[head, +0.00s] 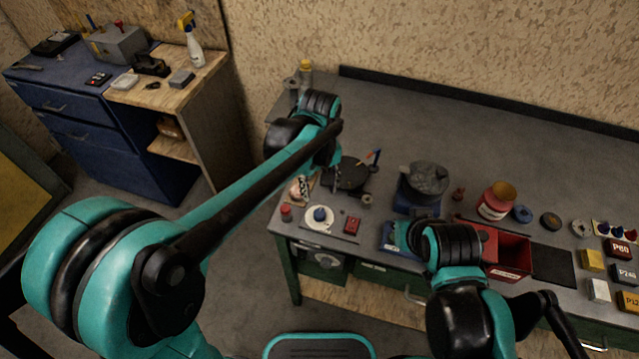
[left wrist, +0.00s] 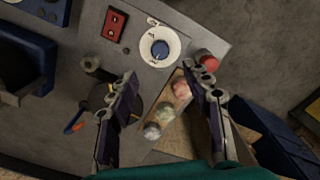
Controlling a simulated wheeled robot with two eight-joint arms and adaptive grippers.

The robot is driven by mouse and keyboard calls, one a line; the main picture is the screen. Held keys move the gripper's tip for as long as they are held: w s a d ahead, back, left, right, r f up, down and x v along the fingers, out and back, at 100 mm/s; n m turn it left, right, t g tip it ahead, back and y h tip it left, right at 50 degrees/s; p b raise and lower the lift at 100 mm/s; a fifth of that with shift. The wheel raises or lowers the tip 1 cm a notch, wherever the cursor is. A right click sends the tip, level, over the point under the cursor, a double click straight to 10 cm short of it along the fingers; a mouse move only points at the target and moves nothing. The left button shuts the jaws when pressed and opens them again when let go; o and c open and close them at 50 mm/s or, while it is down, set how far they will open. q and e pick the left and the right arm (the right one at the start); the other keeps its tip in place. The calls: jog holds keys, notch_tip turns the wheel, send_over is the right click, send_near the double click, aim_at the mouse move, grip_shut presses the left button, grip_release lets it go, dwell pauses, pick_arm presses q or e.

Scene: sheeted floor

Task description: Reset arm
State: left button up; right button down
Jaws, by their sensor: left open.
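My left arm reaches from the lower left across to the workbench in the head view. My left gripper (head: 320,182) hangs over the bench's left end, seen small and partly covered by its own wrist. In the left wrist view my left gripper (left wrist: 168,98) has its two dark fingers well apart, with nothing gripped. Beyond them lies a wooden tray (left wrist: 149,143) with several mottled round pieces. My right arm is folded at the lower right over the bench front; its fingers cannot be made out.
The grey bench (head: 400,110) has clear room at the back. Near the left gripper are a white dial disc (head: 319,226), a red switch box (head: 351,226) and a red knob (head: 286,213). A red bin (head: 510,252) and a red can (head: 496,201) stand further right. A blue cabinet (head: 85,130) stands back left.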

pick_arm(q)
jog(key=shift+r, duration=0.7)
jog(key=s+a+m+t, duration=0.2)
jog(key=s+a, duration=0.4)
jog(key=a, duration=0.3)
jog(key=s+a+r+m+t, duration=0.1)
jog(key=s+a+m+t, duration=0.1)
jog(key=s+a+t, duration=0.3)
jog(key=s+a, duration=0.1)
jog(key=a, duration=0.3)
jog(key=shift+s+r, duration=0.15)
jog(key=shift+s, duration=0.05)
